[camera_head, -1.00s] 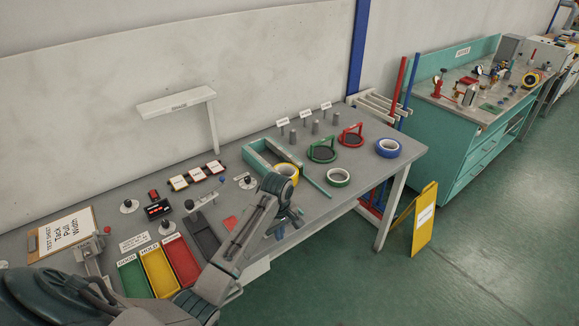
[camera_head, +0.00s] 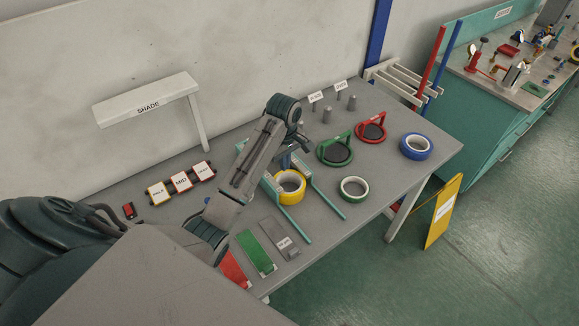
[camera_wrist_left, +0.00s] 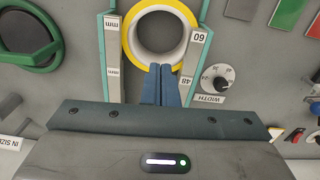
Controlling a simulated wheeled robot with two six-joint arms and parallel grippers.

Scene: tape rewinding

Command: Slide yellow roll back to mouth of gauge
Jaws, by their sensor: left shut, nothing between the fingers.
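The yellow roll (camera_head: 290,187), with a white core, lies flat at the gauge's back part in the head view. The gauge (camera_head: 327,203) has two teal rails, apart at their front ends. In the left wrist view the yellow roll (camera_wrist_left: 129,38) sits between the gauge's rails (camera_wrist_left: 112,60), by the 60 and 48 marks. My left gripper (camera_wrist_left: 161,70) is shut and empty, its tips at the roll's near rim; I cannot tell whether they touch. My right gripper is not in view.
A green-edged roll (camera_head: 354,189) lies just right of the gauge. Green (camera_head: 334,150) and red (camera_head: 371,127) round holders and a blue roll (camera_head: 416,146) are farther right. A width dial (camera_wrist_left: 215,80) is beside the gauge. Coloured trays (camera_head: 256,252) lie in front.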

